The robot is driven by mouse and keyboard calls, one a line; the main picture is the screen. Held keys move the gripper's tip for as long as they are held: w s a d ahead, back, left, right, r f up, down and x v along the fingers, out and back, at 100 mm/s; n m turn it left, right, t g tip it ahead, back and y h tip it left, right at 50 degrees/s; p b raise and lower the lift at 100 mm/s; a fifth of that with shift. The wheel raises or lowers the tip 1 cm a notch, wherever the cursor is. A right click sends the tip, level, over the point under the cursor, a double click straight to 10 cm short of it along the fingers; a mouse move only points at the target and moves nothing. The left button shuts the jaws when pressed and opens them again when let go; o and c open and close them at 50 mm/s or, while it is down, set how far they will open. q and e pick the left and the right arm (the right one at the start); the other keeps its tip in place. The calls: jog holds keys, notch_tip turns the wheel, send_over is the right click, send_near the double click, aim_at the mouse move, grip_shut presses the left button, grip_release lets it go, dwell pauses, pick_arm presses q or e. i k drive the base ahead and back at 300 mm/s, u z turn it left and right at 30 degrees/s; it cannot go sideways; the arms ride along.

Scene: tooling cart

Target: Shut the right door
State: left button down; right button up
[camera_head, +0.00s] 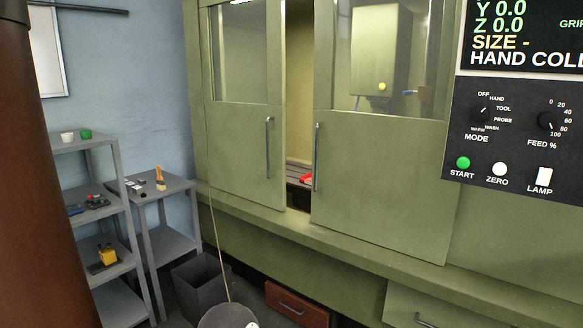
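The right door (383,190) is an olive-green sliding panel with a window in its upper part and a vertical metal handle (317,157) at its left edge. The left door (240,150) is a similar panel with its handle (268,147) near its right edge. A narrow upright gap (298,90) stands between the two doors. Through it I see the machine's inside and a small red thing (306,179) low down. Neither of my grippers shows in the head view.
A control panel (520,130) with a screen, knobs and buttons is at the right. Grey shelves (84,143) and a small grey table (160,188) stand at the left. A dark bin (202,288) and a red-brown drawer box (297,305) are below the doors.

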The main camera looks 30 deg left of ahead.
aim_at(377, 180)
jog(key=u, duration=0.65)
jog(key=i, duration=1.85)
jog(key=z, duration=1.35)
jog(key=i, duration=0.55)
jog(key=u, duration=0.25)
jog(key=k, duration=0.55)
jog(key=z, duration=0.15)
